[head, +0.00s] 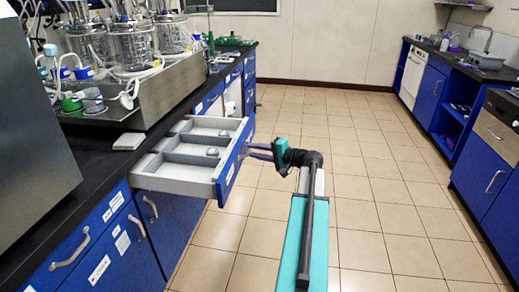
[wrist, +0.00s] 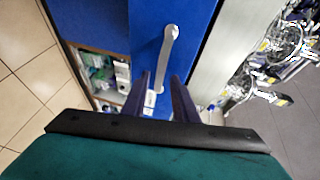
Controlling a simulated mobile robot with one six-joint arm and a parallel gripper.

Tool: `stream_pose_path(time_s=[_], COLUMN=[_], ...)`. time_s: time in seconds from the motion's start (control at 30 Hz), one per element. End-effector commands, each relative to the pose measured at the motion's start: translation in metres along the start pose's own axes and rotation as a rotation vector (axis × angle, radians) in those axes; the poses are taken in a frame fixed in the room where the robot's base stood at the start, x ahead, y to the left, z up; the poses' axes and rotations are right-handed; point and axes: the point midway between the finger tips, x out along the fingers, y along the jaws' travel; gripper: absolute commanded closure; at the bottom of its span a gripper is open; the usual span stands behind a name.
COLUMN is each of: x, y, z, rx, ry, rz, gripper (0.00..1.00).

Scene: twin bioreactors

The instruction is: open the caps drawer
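A drawer with a blue front (head: 234,160) and a pale inside split into compartments stands pulled well out of the left bench in the head view. A few small grey items lie in it. I cannot read a label that names it. My gripper (head: 252,150) is at the outer side of this front, fingers pointing at it. In the wrist view, a pale bar handle (wrist: 168,52) runs along the blue front. My two dark fingers (wrist: 162,78) stand apart on either side of the handle's lower end, with gaps visible. I cannot tell whether they touch it.
The black bench top (head: 100,150) carries glass bioreactor vessels (head: 133,45) on a metal stand. Closed blue drawers with handles (head: 70,250) are nearer on the left. The tiled aisle (head: 370,200) is clear. Blue cabinets (head: 480,160) line the right side.

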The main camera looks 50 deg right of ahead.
Motion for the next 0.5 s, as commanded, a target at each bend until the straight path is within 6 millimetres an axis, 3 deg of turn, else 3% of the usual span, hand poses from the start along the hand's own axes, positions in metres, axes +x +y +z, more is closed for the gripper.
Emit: stream_pose_path(time_s=[0.27, 0.5], x=[-0.003, -0.024], y=[0.001, 0.000], z=[0.001, 0.001], rx=[0.000, 0.000], ry=[-0.001, -0.001], rz=[0.001, 0.001], gripper=[0.74, 0.74])
